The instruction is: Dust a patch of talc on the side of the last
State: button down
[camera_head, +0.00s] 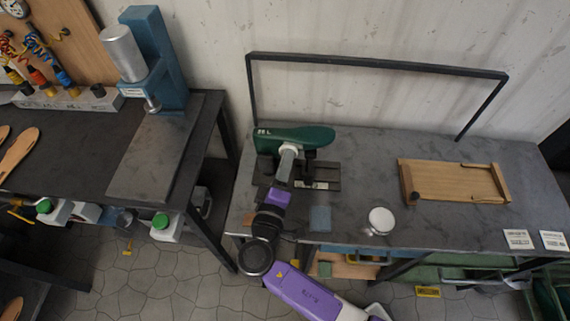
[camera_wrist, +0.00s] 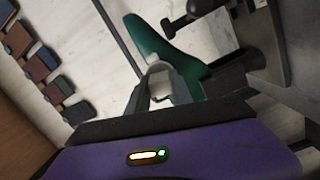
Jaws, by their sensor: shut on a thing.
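The dark green last (camera_head: 300,134), marked with small white lettering at its left end, lies sideways on a dark stand (camera_head: 325,172) on the right-hand bench. My gripper (camera_head: 287,158) reaches up from the front to the last's near side. It is shut on a small whitish pad (camera_head: 289,148), whose exact shape is hard to make out. In the wrist view the pad (camera_wrist: 158,68) sits between the fingers, close against or touching the green last (camera_wrist: 150,38); I cannot tell which. Any talc on the last's side is hidden or too small to see.
A round white-topped dish (camera_head: 381,219) stands near the bench's front edge, beside a blue-grey square (camera_head: 320,219). A wooden tray (camera_head: 409,182) lies to the right, with two small cards (camera_head: 518,239) nearby. A blue press (camera_head: 158,45) stands on the left bench. A dark frame (camera_head: 380,63) rises behind the last.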

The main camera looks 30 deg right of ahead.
jog(key=shift+x, duration=0.85)
jog(key=shift+s+d+r, duration=0.1)
jog(key=shift+s+d, duration=1.25)
jog(key=shift+s, duration=0.1)
jog(key=shift+w, duration=0.15)
jog(key=shift+w+a+b, duration=1.25)
jog(key=shift+w+a, duration=0.05)
jog(key=shift+w, duration=0.1)
jog(key=v, duration=0.6)
